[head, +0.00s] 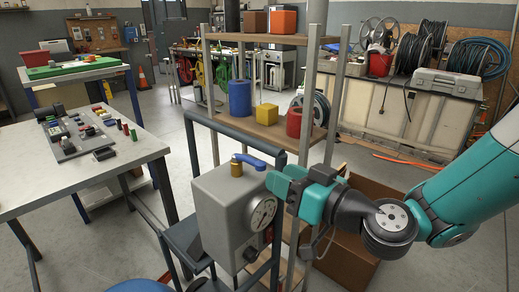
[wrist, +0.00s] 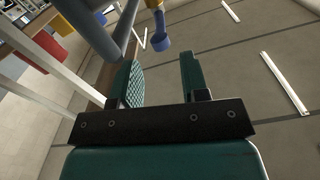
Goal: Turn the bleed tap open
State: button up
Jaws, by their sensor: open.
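The bleed tap has a blue lever handle (head: 251,161) and a brass body (head: 236,169). It stands on top of a grey box (head: 215,212) with a round dial gauge (head: 263,214) on its front. The lever points right, toward my gripper. My gripper (head: 278,178) is open and empty, just right of the lever's end. In the wrist view, the blue lever (wrist: 162,43) shows just ahead of the gap between the teal fingertips (wrist: 158,63), apart from both fingers. Only a bit of the brass body (wrist: 153,4) shows there, at the top edge.
A dark tubular rail (head: 238,137) runs behind the box; a grey tube (wrist: 122,28) shows left of the fingers in the wrist view. A shelf (head: 262,128) with blue, yellow and red containers stands behind. A workbench (head: 80,180) with small parts is at left.

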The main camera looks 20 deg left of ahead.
aim_at(264, 169)
jog(key=p+x, duration=0.2)
jog(key=x, duration=0.4)
jog(key=shift+w+a+p, duration=0.1)
jog(key=shift+a+p, duration=0.2)
jog(key=shift+c, duration=0.2)
grip_shut()
